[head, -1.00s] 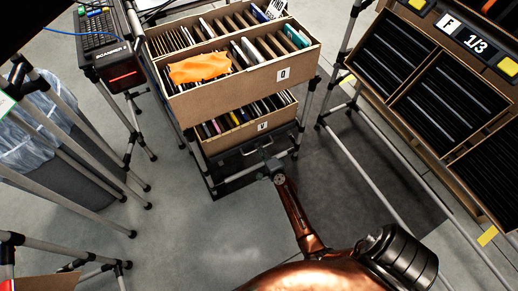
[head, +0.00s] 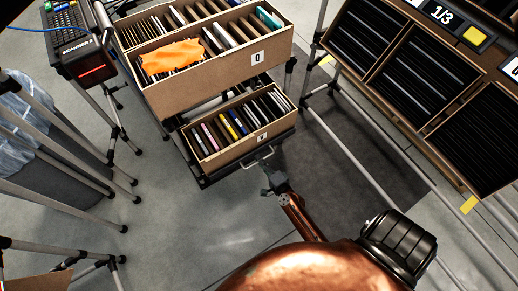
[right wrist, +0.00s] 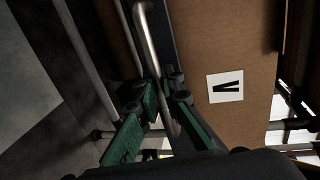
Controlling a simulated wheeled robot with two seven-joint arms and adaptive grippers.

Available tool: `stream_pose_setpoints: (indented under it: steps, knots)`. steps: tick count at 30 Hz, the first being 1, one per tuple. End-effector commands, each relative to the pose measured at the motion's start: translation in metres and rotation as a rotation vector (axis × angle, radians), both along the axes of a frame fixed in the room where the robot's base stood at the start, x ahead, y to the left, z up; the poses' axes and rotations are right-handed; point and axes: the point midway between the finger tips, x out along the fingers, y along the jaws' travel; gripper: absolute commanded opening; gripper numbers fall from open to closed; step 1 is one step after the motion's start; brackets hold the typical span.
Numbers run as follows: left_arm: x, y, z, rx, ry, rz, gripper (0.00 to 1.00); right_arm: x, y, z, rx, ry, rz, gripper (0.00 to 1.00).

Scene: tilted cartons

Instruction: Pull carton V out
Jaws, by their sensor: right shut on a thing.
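Carton V (head: 240,151) is a brown cardboard box with several thin sleeves standing in it. It rests on a dark pull-out tray (head: 212,178) low in the rack, and much of it shows beyond the carton above. Its white V label shows in the head view and, turned sideways, in the right wrist view (right wrist: 225,87). My right gripper (head: 268,180) is at the tray's front. In the right wrist view its green fingers (right wrist: 163,108) are shut on the metal bar handle (right wrist: 149,38), beside the carton's face. My left gripper is not in view.
Carton Q (head: 215,76), with an orange cloth (head: 171,55) on it, stands above and behind. A scanner stand (head: 78,55) and a bin (head: 40,150) are at left. A rack of dark-filled bins (head: 415,70) is at right. The floor in front is open.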

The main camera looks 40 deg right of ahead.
Motion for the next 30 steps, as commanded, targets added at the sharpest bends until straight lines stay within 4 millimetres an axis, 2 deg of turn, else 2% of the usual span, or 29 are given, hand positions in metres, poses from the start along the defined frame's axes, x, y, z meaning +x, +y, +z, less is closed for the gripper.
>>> stream_pose_setpoints:
  steps: [3,10,23,24,27,30]
  knots:
    - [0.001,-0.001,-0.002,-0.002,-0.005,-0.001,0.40,-0.020,0.005,-0.002,0.000,0.004,0.004,0.00]
    - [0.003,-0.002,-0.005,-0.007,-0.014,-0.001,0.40,-0.038,0.009,-0.001,0.001,0.002,0.005,0.00]
    - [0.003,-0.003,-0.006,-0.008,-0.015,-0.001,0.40,-0.041,0.009,-0.001,0.002,0.002,0.005,0.00]
    - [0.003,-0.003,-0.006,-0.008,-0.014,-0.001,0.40,-0.041,0.009,-0.001,0.002,0.002,0.005,0.09]
    - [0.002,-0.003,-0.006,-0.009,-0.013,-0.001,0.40,-0.041,0.009,-0.001,0.001,0.001,0.004,0.15]
    - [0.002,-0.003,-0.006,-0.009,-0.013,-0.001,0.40,-0.041,0.008,-0.001,0.001,0.001,0.004,0.15]
